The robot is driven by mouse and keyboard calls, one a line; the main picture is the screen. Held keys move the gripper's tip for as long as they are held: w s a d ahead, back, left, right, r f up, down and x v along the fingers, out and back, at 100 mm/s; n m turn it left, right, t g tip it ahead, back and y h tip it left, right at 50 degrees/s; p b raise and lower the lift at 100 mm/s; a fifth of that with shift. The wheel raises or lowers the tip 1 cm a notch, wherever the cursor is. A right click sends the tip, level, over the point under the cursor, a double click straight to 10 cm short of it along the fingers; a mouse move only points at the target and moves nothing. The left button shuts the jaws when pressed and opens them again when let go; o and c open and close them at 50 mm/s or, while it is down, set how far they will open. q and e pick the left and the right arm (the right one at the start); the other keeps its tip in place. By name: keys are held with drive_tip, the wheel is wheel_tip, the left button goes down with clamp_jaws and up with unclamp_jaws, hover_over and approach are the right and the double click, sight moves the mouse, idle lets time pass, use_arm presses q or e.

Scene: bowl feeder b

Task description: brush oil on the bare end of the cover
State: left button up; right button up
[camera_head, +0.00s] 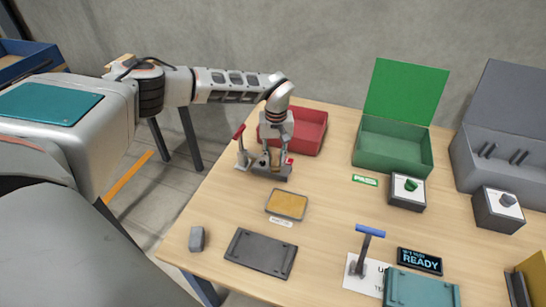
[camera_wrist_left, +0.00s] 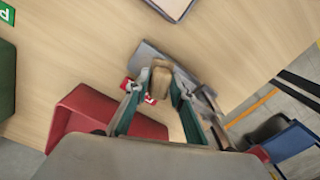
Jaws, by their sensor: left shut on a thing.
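My left gripper (camera_head: 275,158) points down over a small grey stand (camera_head: 270,172) at the back left of the table. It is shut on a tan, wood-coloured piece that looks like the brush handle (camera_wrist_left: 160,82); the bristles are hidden. I cannot tell whether the brush still touches the stand. A shallow tray with an amber surface (camera_head: 287,204), perhaps the oil, lies in front of the gripper, apart from it. A dark grey flat plate (camera_head: 261,253) lies at the front left. I cannot tell which thing is the cover or see a bare end. My right gripper is not in view.
A red bin (camera_head: 307,132) stands close behind the gripper. A red-handled lever (camera_head: 240,145) is beside it. An open green box (camera_head: 394,142), a blue-handled lever (camera_head: 364,250) and a teal block (camera_head: 420,289) are to the right. The table middle is clear.

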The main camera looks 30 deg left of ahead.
use_arm(q)
drive_tip(key=shift+w+d+r, duration=0.1)
drive_tip(key=shift+w+d, duration=0.1)
drive_tip(key=shift+d, duration=0.55)
drive_tip(key=shift+w+d+f, duration=0.1)
drive_tip(key=shift+w+d, duration=0.1)
drive_tip(key=shift+d, duration=0.6)
drive_tip(key=shift+w+d+r, duration=0.1)
drive_tip(key=shift+w+d, duration=0.1)
drive_tip(key=shift+d, duration=0.55)
drive_tip(key=shift+r, duration=0.1)
drive_tip(key=shift+r+p, duration=0.95)
drive_tip(key=shift+r, duration=1.35)
drive_tip(key=shift+r+p, duration=0.3)
drive_tip(key=shift+r, duration=0.35)
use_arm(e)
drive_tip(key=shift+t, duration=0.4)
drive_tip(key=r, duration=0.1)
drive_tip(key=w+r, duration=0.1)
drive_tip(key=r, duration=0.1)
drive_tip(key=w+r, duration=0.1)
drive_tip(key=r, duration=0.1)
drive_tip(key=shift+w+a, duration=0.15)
